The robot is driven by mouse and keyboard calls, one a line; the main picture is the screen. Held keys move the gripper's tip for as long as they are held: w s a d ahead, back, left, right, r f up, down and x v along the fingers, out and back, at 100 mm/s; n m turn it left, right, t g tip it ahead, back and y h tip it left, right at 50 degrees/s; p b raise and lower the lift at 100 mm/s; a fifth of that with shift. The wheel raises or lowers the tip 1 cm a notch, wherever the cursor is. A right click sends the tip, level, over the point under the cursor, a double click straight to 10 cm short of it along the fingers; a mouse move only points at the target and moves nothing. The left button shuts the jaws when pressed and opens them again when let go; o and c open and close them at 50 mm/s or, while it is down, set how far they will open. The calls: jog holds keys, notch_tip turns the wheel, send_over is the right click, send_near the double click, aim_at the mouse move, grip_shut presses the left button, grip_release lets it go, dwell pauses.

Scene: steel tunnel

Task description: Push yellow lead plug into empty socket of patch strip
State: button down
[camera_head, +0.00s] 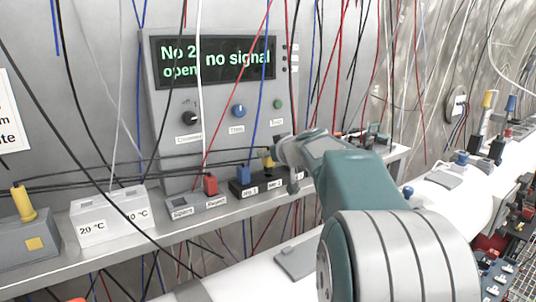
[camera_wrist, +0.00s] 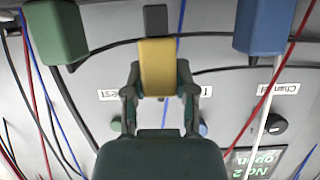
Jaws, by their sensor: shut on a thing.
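My gripper (camera_head: 272,156) is shut on the yellow plug (camera_wrist: 157,68), with one finger on each side of it in the wrist view. The plug has a dark end (camera_wrist: 155,19) pointing away from my palm. In the head view a bit of the yellow plug (camera_head: 267,160) shows at the fingertips, above the right part of a dark patch strip (camera_head: 262,190). A blue plug (camera_head: 243,174) stands in the strip's left part. My gripper hides part of the strip; whether the yellow plug is in a socket I cannot tell.
A grey strip (camera_head: 197,208) with a red plug (camera_head: 210,184) and a white box (camera_head: 108,217) stand left on the shelf. A panel display (camera_head: 215,60) reads "No 2 no signal open". Green (camera_wrist: 55,32) and blue (camera_wrist: 264,27) blocks flank the plug. Wires hang throughout.

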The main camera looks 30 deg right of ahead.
jog(key=shift+f, duration=1.4)
jog(key=shift+c, duration=1.7)
grip_release()
jog(key=v, duration=1.2)
jog(key=shift+f, duration=0.1)
